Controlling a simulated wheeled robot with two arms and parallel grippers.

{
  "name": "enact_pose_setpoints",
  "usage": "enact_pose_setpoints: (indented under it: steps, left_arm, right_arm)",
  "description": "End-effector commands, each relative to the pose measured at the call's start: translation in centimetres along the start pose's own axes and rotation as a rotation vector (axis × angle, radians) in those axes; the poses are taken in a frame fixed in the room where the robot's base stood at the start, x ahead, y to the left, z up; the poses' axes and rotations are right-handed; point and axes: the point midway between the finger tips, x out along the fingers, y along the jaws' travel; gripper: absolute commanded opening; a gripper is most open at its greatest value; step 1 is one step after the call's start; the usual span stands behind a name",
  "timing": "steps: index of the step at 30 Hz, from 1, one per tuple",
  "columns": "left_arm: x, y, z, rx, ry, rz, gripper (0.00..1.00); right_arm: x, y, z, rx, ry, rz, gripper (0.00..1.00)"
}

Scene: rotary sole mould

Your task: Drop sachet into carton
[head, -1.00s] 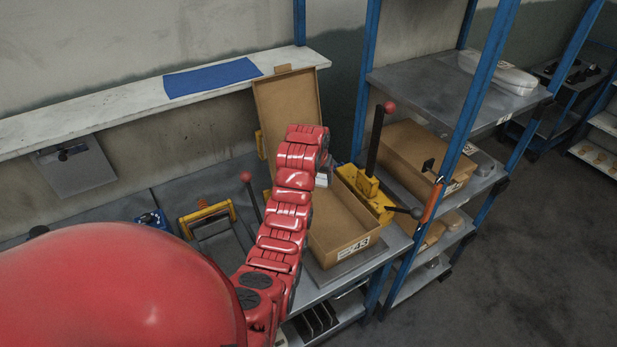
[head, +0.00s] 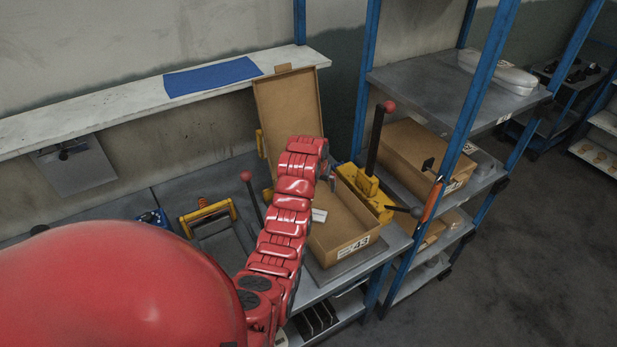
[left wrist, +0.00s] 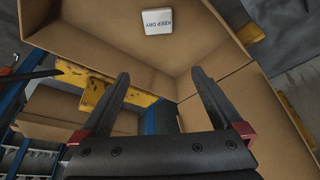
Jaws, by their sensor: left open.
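The open carton (head: 335,242) stands on the bench with its lid (head: 285,112) raised at the back and a "43" label on its front wall. The small white sachet (head: 319,215) shows inside the carton, partly hidden by my left arm. My left gripper (left wrist: 160,73) is open and empty above the carton. In the head view it is mostly hidden behind the arm. My right gripper is not in view.
A yellow lever press (head: 365,190) with a red knob stands right beside the carton. A blue rack (head: 455,130) holds another carton (head: 415,157). A yellow-handled frame (head: 207,215) lies left of my arm. A blue mat (head: 212,77) lies on the wall ledge.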

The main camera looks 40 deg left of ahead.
Motion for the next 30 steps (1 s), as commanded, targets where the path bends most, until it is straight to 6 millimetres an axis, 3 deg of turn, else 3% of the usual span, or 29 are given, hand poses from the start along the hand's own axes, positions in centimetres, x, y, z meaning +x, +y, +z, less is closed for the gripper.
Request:
enact_pose_setpoints:
  steps: [8,9,12,23,25,30]
  left_arm:
    - [-2.7,0.0,0.0,0.001,0.009,0.0,1.0]
    - [-4.6,0.0,-0.3,0.001,0.006,0.0,1.0]
    - [-7.5,-0.1,-0.5,0.0,0.002,-0.002,1.0]
    - [-12.7,0.0,-0.4,0.0,-0.001,-0.001,1.0]
    - [-12.0,-0.1,-0.1,0.003,0.002,-0.004,1.0]
    - [-13.0,-0.1,-0.1,0.002,0.003,-0.003,1.0]
  right_arm:
    - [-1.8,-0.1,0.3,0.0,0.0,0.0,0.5]
    - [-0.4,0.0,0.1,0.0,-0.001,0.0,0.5]
    - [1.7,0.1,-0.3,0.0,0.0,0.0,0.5]
    - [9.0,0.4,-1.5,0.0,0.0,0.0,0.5]
    - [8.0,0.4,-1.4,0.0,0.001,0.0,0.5]
    - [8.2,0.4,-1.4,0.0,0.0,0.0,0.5]
